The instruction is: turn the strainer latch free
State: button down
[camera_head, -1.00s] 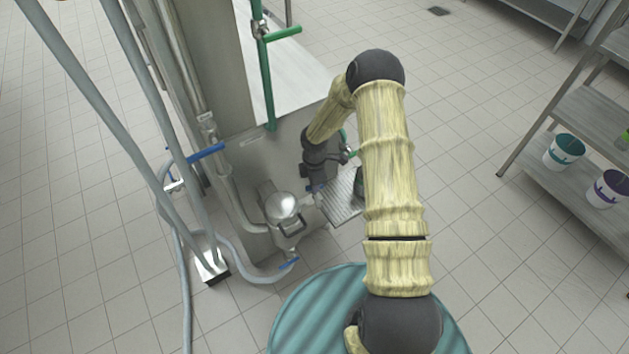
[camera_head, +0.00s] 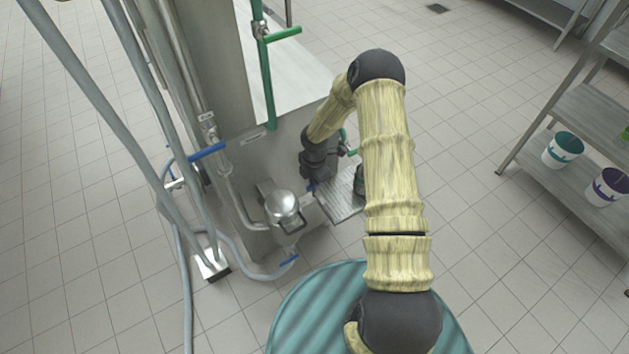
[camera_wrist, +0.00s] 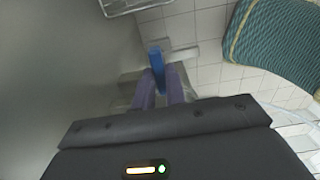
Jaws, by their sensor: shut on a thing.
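The strainer appears as a round steel housing (camera_head: 284,206) with a dark bail handle, low on the side of the machine in the head view. My gripper (camera_wrist: 159,84) is shut on a blue lever (camera_wrist: 156,57) in the wrist view; its two purplish fingers lie on either side of it. In the head view the blue lever (camera_head: 311,187) shows as a small spot below my wrist, just right of the steel housing. The lever's mount and the fingertips are mostly hidden there by my wrist. I cannot tell how far the lever is turned.
A wire drip grate (camera_head: 343,198) juts out right of my gripper. Pipes and a grey hose (camera_head: 186,290) run at the left. A shelf with buckets (camera_head: 563,150) stands at the right. Tiled floor between is clear.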

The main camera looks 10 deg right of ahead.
jog(key=c, duration=1.4)
grip_release()
jog(key=shift+d, duration=0.1)
jog(key=shift+c, duration=0.2)
notch_tip(320, 180, up, 18)
jog(key=shift+f+b, duration=0.25)
jog(key=shift+b, duration=0.15)
jog(key=s+r+m+t, duration=0.1)
jog(key=s+r+m, duration=0.5)
jog(key=s+m, duration=0.4)
jog(key=s+r+m+t, duration=0.1)
jog(key=s+r+m, duration=0.5)
jog(key=s+m, duration=0.4)
jog(key=shift+s+r+m+t, duration=0.3)
jog(key=shift+m, duration=0.6)
